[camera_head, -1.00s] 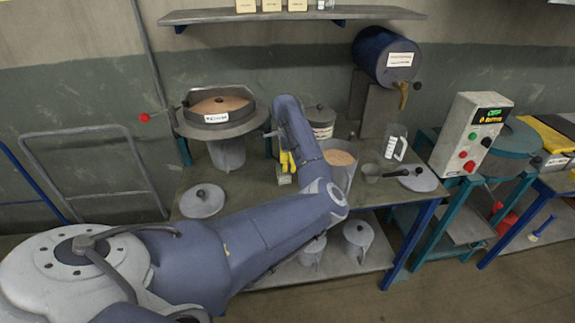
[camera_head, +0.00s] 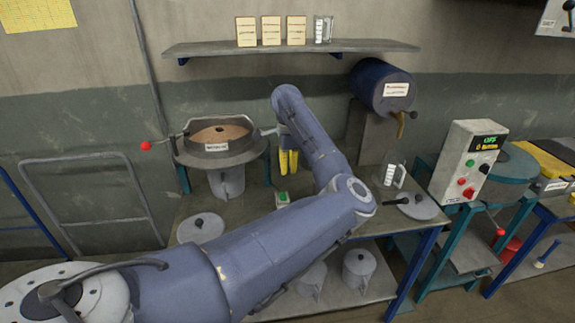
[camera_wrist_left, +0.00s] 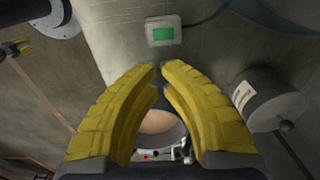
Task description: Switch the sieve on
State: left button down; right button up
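The sieve (camera_head: 218,145) is a round grey pan of brown powder with a white label, on a stand at the left of the bench. A small pale switch box (camera_head: 282,198) with a green face lies on the bench to its lower right; it also shows at the top of the left wrist view (camera_wrist_left: 163,32). My left gripper (camera_head: 288,172) points down above and just behind this box, apart from it. In the left wrist view its yellow fingers (camera_wrist_left: 160,68) come together at the tips with nothing between them. A small yellow-fingered part, apparently my right gripper (camera_wrist_left: 15,48), shows at that view's left edge.
A lid (camera_head: 200,228) lies front left. A control box (camera_head: 468,160) with red buttons stands at right. A blue drum (camera_head: 383,86) hangs behind.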

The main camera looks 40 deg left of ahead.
aim_at(286, 195)
pick_arm(q)
jog(key=shift+d+r, duration=0.1)
jog(key=shift+r, duration=0.65)
jog(key=c, duration=2.1)
grip_release()
grip_shut()
jog(key=shift+w+a+r+t+y, duration=0.3)
jog(key=shift+a+r+t+y, duration=0.1)
jog(key=shift+r, duration=0.15)
jog(key=f, duration=0.9)
jog(key=w+a+f, duration=0.1)
jog(key=f, duration=0.4)
jog(key=shift+w, duration=0.1)
